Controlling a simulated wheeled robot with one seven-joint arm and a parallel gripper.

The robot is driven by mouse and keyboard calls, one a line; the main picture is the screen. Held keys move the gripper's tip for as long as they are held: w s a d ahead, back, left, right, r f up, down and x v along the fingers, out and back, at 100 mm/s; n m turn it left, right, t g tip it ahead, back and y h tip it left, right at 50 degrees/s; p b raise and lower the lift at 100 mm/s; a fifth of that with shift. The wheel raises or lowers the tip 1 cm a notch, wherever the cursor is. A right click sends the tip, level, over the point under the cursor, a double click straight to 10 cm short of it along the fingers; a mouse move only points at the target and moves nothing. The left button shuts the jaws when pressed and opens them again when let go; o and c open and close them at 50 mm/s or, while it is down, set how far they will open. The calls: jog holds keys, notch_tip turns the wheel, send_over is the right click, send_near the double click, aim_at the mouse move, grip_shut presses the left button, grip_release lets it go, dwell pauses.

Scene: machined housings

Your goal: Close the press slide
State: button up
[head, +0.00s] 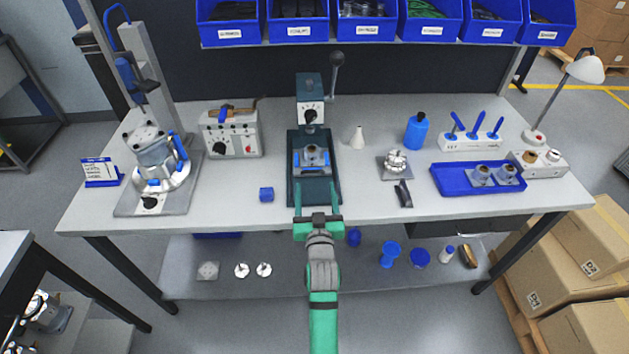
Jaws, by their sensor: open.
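The press (310,88) stands at the middle of the bench, with a dark base, a grey-teal head with a dial, and a lever with a ball knob at its upper right. Its slide (298,170) sits on the front part of the base, in front of the head, and carries a grey machined housing (311,157). A blue part shows at the slide's front. My gripper (317,190) is open and empty at the front end of the press base. Its two green fingers are spread to either side, pointing toward the slide. Whether they touch anything cannot be told.
A white cone (357,136), a fixture (395,163) and a dark clamp-like part (403,194) are to the right. Blue bins (365,30) hang above the back.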

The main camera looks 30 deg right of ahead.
jog(key=shift+v, duration=1.3)
jog(key=shift+m, duration=0.3)
jog(key=c, duration=1)
jog(key=shift+o, duration=0.2)
jog(key=m, duration=0.2)
jog(key=r+m, duration=0.1)
jog(key=m, duration=0.1)
jog(key=shift+s+a+m, duration=0.1)
jog(key=shift+m, duration=0.3)
jog(key=m, duration=0.2)
jog(key=m+g, duration=0.1)
jog(key=shift+s+r+m+y, duration=0.1)
jog(key=shift+r+m+y, duration=0.2)
jog(key=m, duration=0.5)
jog(key=shift+s+a+r+g, duration=0.2)
jog(key=shift+s+r+g, duration=0.05)
jog(key=shift+r+g, duration=0.1)
jog(key=m, duration=0.4)
jog(key=shift+s+a+r+g, duration=0.1)
jog(key=shift+s+r+g, duration=0.15)
jog(key=shift+s, duration=0.05)
jog(key=x, duration=1)
jog(key=shift+w+f, duration=0.15)
jog(key=shift+w, duration=0.25)
